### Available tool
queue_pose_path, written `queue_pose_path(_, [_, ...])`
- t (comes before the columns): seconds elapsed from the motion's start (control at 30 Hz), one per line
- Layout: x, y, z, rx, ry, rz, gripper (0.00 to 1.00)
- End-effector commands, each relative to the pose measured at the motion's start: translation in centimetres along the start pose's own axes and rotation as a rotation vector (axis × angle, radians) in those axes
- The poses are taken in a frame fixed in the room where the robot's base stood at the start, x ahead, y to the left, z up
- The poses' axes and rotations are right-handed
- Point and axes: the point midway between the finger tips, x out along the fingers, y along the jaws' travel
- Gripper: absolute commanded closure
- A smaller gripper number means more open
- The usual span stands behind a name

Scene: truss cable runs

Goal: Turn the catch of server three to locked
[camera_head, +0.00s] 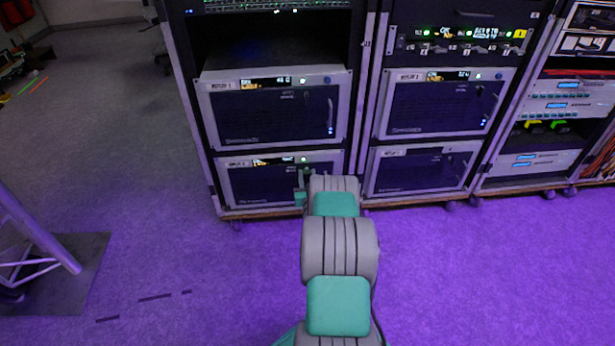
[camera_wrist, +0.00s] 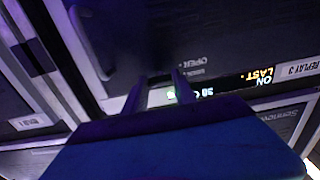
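The server labelled REPLAY 3 (camera_wrist: 298,69) shows upside down in the wrist view, with a lit display (camera_wrist: 250,80) and a dark front. The word OPEN (camera_wrist: 188,62) is printed on that front, close to the fingertips. In the head view, the server at the bottom of the left rack (camera_head: 260,188) has my arm in front of its right part. My gripper (camera_wrist: 162,82) has two dark fingers, apart, close to the server's front. Pale bezel and a green light show between them. I cannot make out the catch or its position; the fingers may hide it.
Another server (camera_head: 265,110) sits above in the same rack. A second rack (camera_head: 430,170) stands to the right, with a third beyond it. A bar handle (camera_wrist: 88,42) shows left of the fingers. A truss foot (camera_head: 75,270) stands at left; the floor between is mostly clear.

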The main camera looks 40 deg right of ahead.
Motion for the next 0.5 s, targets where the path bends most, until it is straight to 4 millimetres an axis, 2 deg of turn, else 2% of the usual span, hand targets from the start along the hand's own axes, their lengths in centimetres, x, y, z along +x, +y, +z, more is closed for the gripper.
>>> queue_pose_path(0.07, [0.00, 0.02, 0.00, 0.000, 0.000, 0.000, 0.77])
queue_pose_path(0.33, [-0.01, 0.02, 0.00, 0.000, 0.000, 0.000, 0.99])
queue_pose_path(0.5, [-0.01, 0.03, 0.00, 0.000, 0.000, 0.000, 1.00])
